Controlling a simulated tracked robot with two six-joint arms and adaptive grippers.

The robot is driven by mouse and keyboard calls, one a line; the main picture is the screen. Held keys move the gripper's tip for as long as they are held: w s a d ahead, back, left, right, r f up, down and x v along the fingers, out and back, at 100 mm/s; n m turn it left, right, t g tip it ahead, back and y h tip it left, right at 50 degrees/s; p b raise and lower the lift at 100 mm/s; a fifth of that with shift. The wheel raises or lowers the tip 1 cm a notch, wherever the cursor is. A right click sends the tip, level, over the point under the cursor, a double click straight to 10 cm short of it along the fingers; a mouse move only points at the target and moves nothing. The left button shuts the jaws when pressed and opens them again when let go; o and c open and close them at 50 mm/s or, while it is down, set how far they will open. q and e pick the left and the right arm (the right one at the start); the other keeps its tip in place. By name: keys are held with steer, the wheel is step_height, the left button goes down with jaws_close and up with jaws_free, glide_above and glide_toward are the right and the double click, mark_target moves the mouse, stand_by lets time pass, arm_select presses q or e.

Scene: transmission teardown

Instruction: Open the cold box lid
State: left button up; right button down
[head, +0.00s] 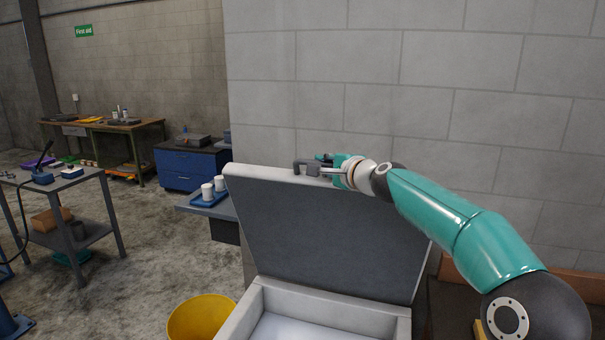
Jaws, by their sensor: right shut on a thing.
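The cold box (252,314) stands in front of me at the bottom of the head view, with a pale rim and a white inside. Its lid (325,232) is tilted up, steeply raised, and its dark grey inner face is turned to me. A grey handle (299,166) sticks up at the lid's top edge. My right gripper (322,170) is at that top edge, shut on the handle. My right arm comes in from the right, in front of the wall. My left gripper is not in view.
A yellow bucket (201,318) stands on the floor left of the box. A side table with a blue tray (208,200) and white cups is behind it. A grey block wall (480,150) rises close behind the lid. A grey cart (62,190) stands at the left; the floor between is open.

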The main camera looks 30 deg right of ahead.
steer(key=shift+w+d, duration=0.35)
steer(key=shift+d, duration=0.15)
steer(key=shift+a, duration=0.1)
steer(key=c, duration=1.1)
jaws_free()
steer(key=shift+c, duration=0.2)
steer(key=shift+s+r, duration=0.2)
steer(key=shift+s, duration=0.35)
steer(key=s+r, duration=0.1)
steer(key=s, duration=0.9)
steer(key=shift+s+r, duration=0.3)
steer(key=shift+s, duration=0.1)
